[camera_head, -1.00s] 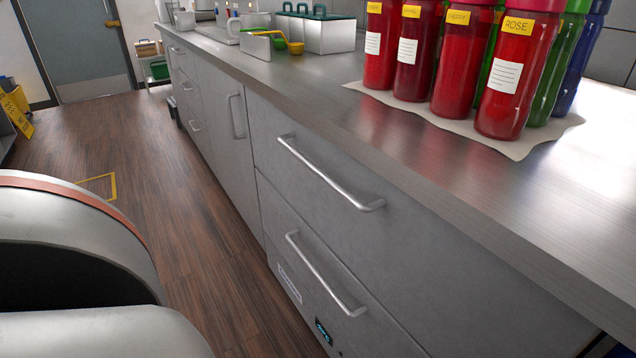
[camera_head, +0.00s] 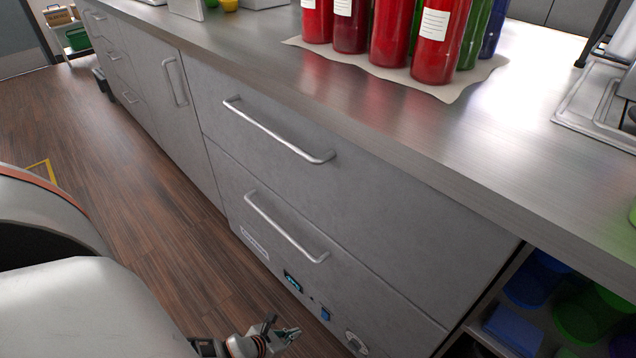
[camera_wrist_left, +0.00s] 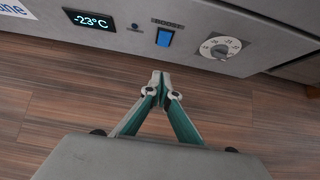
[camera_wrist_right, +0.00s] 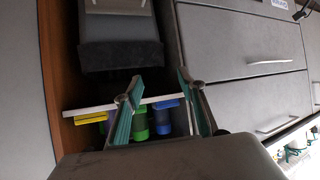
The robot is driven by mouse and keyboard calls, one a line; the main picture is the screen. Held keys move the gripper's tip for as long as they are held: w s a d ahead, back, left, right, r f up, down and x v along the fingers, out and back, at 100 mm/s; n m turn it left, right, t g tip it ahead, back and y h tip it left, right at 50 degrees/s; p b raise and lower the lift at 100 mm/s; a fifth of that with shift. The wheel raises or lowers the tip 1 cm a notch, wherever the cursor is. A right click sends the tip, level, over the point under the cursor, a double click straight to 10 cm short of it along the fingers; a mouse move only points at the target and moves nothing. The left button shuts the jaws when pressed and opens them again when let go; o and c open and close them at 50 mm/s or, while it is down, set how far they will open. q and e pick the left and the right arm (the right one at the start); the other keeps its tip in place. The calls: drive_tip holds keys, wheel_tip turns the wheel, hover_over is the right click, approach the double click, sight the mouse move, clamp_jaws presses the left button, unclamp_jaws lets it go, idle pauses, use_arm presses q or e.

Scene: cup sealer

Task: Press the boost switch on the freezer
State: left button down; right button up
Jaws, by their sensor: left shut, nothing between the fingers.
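The freezer (camera_head: 290,225) is a grey drawer unit under the counter, with two bar handles. Its control strip runs along the bottom. The blue boost switch (camera_wrist_left: 165,37) sits under a "BOOST" label in the left wrist view; it also shows in the head view (camera_head: 325,314). My left gripper (camera_wrist_left: 160,76) is shut and empty, in front of and below the switch, apart from it. It shows low in the head view (camera_head: 293,332). My right gripper (camera_wrist_right: 155,85) is open, with nothing between its fingers; it is not seen in the head view.
A display reading -23°C (camera_wrist_left: 90,20) is left of the switch and a round dial (camera_wrist_left: 220,47) is right of it. Red and green bottles (camera_head: 400,30) stand on the counter (camera_head: 400,115). An open shelf (camera_head: 490,300) with coloured containers is at the lower right.

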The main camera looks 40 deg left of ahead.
use_arm(q)
wheel_tip(320, 180, down, 3)
drive_tip(key=b, duration=0.5)
approach(324, 318)
drive_tip(key=x, duration=0.6)
drive_tip(key=shift+f, duration=0.45)
use_arm(e)
drive_tip(key=shift+w+a+r+m+t+y, duration=0.2)
drive_tip(key=shift+a+m, duration=0.35)
drive_tip(key=shift+a, duration=0.4)
drive_tip(key=shift+s+a+r+m+t+y, duration=0.1)
drive_tip(key=shift+a+r+m+t+y, duration=0.2)
drive_tip(key=shift+a+m, duration=0.45)
drive_tip(key=shift+w+a+r+m+y, duration=0.1)
drive_tip(key=shift+a+r+m, duration=0.25)
drive_tip(key=shift+a, duration=0.75)
drive_tip(key=shift+f, duration=0.15)
use_arm(q)
drive_tip(key=shift+w+f, duration=0.1)
drive_tip(key=shift+w, duration=0.1)
use_arm(e)
drive_tip(key=shift+a, duration=0.1)
